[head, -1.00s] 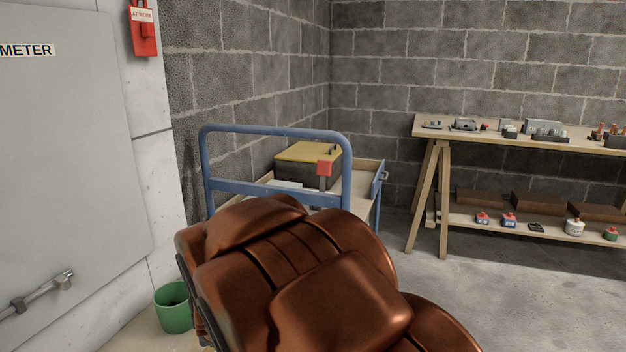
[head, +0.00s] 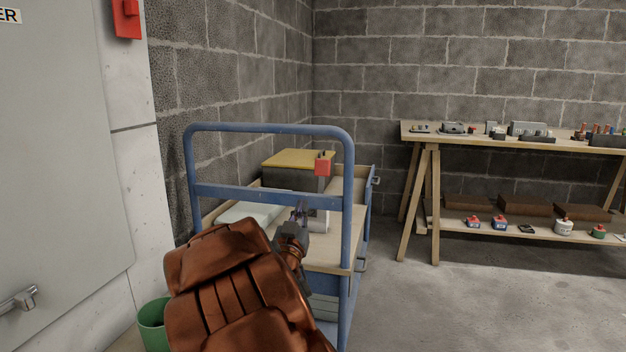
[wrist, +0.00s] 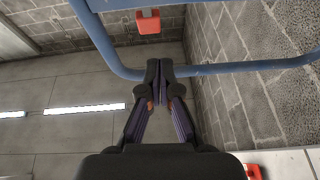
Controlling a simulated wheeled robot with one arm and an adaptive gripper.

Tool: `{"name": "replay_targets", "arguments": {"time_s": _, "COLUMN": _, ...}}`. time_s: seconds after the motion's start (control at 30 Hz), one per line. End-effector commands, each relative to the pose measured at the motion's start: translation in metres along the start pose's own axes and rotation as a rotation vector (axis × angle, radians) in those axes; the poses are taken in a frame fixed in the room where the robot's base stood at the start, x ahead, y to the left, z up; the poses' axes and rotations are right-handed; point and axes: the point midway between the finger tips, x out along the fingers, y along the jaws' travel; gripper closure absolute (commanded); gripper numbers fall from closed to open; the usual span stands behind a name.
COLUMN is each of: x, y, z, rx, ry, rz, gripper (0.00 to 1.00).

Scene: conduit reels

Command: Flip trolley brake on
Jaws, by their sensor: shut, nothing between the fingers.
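The trolley (head: 346,200) has a blue tube frame and stands against the block wall. A red block (head: 322,165) on a short stem, seemingly the brake lever, stands up behind the frame's crossbar. The red block also shows at the top of the wrist view (wrist: 148,21). My gripper (head: 301,212) is at the trolley frame, just below the crossbar and below the red block, apart from the block. Its fingers are shut and empty in the wrist view (wrist: 160,75), near a blue bar. My brown arm hides the trolley's lower left.
A yellow-topped box (head: 297,160) and a pale flat item (head: 250,212) lie on the trolley. A green bucket (head: 152,325) stands at lower left beside a grey cabinet (head: 60,150). A workbench (head: 480,139) is at right. The floor between is clear.

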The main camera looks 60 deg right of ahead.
Motion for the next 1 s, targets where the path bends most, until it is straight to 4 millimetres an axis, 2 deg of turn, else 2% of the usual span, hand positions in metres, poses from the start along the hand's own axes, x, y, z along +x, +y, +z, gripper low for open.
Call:
{"name": "replay_targets", "arguments": {"time_s": 0.1, "x": 0.003, "y": 0.015, "z": -0.010, "rx": -0.025, "ry": 0.085, "rz": 0.031, "gripper": 1.00}}
{"name": "replay_targets", "arguments": {"time_s": 0.2, "x": 0.004, "y": 0.020, "z": -0.017, "rx": -0.035, "ry": 0.126, "rz": 0.043, "gripper": 1.00}}
{"name": "replay_targets", "arguments": {"time_s": 0.67, "x": 0.005, "y": 0.020, "z": -0.020, "rx": -0.037, "ry": 0.135, "rz": 0.044, "gripper": 1.00}}
{"name": "replay_targets", "arguments": {"time_s": 1.0, "x": 0.020, "y": 0.021, "z": -0.022, "rx": -0.041, "ry": 0.129, "rz": 0.044, "gripper": 1.00}}
